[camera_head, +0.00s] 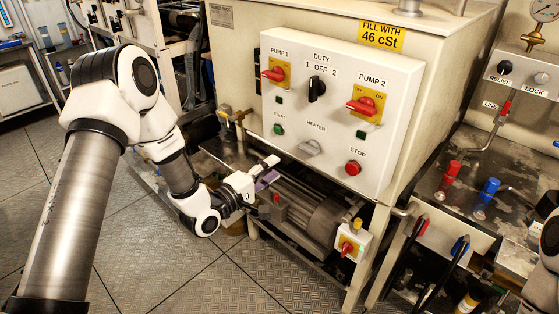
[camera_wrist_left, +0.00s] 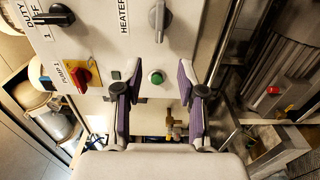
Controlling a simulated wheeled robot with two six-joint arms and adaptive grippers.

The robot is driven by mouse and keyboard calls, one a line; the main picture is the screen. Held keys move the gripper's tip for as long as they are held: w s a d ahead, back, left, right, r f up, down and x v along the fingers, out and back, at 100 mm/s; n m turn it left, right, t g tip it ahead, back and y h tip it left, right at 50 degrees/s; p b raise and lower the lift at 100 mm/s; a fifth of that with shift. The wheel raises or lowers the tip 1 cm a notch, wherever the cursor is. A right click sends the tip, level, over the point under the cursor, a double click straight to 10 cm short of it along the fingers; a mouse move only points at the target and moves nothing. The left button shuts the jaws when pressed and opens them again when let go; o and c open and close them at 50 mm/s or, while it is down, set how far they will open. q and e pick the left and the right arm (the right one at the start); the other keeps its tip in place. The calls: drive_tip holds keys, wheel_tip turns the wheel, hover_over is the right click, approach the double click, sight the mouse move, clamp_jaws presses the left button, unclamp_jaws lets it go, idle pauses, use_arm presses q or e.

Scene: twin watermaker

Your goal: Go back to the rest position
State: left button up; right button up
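My left arm comes in from the left in the head view. My left gripper (camera_head: 266,176) is in front of and below the white control panel (camera_head: 388,110). In the left wrist view its two purple-padded fingers (camera_wrist_left: 158,90) are spread apart with nothing between them. The green START button (camera_head: 278,130) shows beyond the gap between the fingers in the left wrist view (camera_wrist_left: 156,77).
The panel carries the red PUMP 1 switch (camera_head: 274,74), the black DUTY knob (camera_head: 317,89), the red PUMP 2 switch (camera_head: 362,105), the HEATER knob (camera_head: 309,148) and the red STOP button (camera_head: 353,168). A motor (camera_head: 325,218) sits below. Open floor (camera_head: 140,270) lies at the lower left.

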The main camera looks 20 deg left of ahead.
use_arm(q)
drive_tip(key=s+d+f+m+g+y, duration=0.1)
drive_tip(key=s+d+f+m+g, duration=0.2)
drive_tip(key=s+f, duration=0.65)
drive_tip(key=s+d+f+g+y, duration=0.1)
drive_tip(key=s+d+f+g, duration=0.35)
drive_tip(key=f, duration=0.85)
drive_tip(key=s+a+f+m+g+y, duration=0.2)
drive_tip(key=s+a+f+m+g, duration=0.1)
drive_tip(key=s, duration=0.7)
drive_tip(key=s+a+f+m+g+y, duration=0.2)
drive_tip(key=s+m+g, duration=0.4)
drive_tip(key=s, duration=0.4)
drive_tip(key=shift+s+a+f+m, duration=0.4)
drive_tip(key=shift+a+f+m, duration=0.2)
drive_tip(key=shift+m, duration=0.3)
drive_tip(key=shift+g, duration=0.25)
